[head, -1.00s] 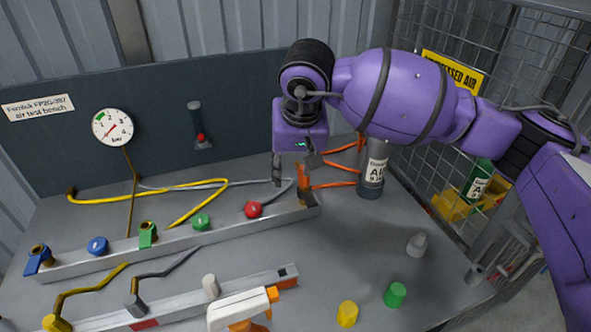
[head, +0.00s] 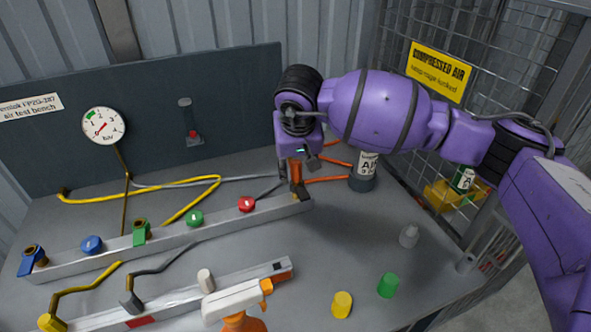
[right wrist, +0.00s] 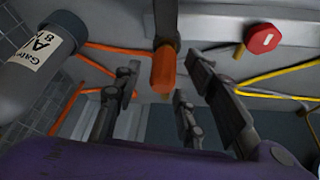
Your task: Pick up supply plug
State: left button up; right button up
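An orange plug (head: 296,170), which I take as the supply plug, stands at the right end of the long grey rail (head: 225,222). Orange hose runs near it to the grey air cylinder. My right gripper (head: 297,163) is above and around this end of the rail, pointing down. In the right wrist view the orange plug (right wrist: 163,72) sits between the open fingers of my right gripper (right wrist: 165,85), with gaps visible on both sides. Whether the fingertips are level with it is hard to tell. My left gripper is not in view.
The grey air cylinder (head: 363,172) stands close right of the gripper. A red knob (head: 246,204) is left of it on the rail. A white and orange spray bottle (head: 237,300), yellow cap (head: 342,304) and green cap (head: 388,285) stand in front. A mesh cage (head: 480,90) bounds the right.

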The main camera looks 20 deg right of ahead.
grip_shut()
jog(key=shift+r, duration=0.15)
jog(key=shift+r, duration=0.2)
jog(key=v, duration=0.3)
jog(key=shift+w+d+r+b, duration=0.15)
jog(key=shift+w+r+b, duration=0.1)
jog(key=shift+r+b, duration=0.05)
jog(key=s+a+r, duration=0.3)
jog(key=s+r, duration=0.6)
jog(key=s, duration=0.4)
jog(key=shift+b, duration=0.35)
